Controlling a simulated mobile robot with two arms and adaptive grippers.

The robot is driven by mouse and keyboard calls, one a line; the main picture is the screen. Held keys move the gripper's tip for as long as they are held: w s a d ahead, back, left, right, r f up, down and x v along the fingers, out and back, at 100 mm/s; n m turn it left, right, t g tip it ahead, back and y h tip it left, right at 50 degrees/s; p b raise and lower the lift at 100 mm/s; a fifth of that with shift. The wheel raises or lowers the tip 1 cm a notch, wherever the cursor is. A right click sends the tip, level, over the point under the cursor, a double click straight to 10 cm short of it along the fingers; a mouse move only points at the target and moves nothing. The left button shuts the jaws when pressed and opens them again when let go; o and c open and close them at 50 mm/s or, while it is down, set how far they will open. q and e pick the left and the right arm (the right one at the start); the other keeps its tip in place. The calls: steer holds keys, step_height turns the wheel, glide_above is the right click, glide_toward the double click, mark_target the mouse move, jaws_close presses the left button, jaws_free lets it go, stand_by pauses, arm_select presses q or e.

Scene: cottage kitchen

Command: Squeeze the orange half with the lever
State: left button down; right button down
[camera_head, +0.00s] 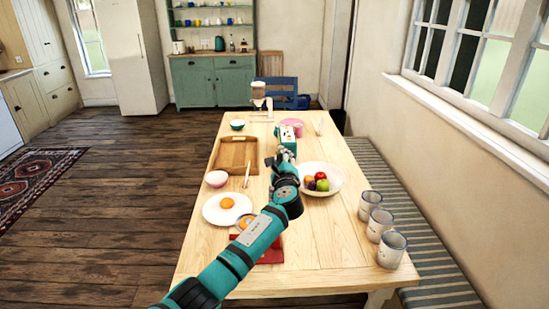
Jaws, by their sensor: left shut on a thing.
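An orange round thing (227,203), which looks like an orange half, lies on a white plate (211,216) at the left of the table. A second orange round thing (245,221) shows partly at the edge of my arm, above a red flat thing (272,256) that my arm mostly covers. My left gripper (283,158) is at the far end of my teal arm, over the middle of the table, and shut. What it holds is too small and too covered to make out. I cannot make out a lever. My right gripper is not in view.
A fruit bowl (333,188) stands to the right. Several cups (391,249) line the right edge. A machine (260,95) stands at the far end.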

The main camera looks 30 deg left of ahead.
arm_select(q)
steer(key=shift+f, duration=0.8)
steer(key=c, duration=1.2)
jaws_free()
steer(key=o, duration=0.4)
steer(key=shift+w+r, duration=0.15)
steer(key=shift+c, duration=0.2)
steer(key=shift+r, duration=0.1)
steer(key=v, duration=1.2)
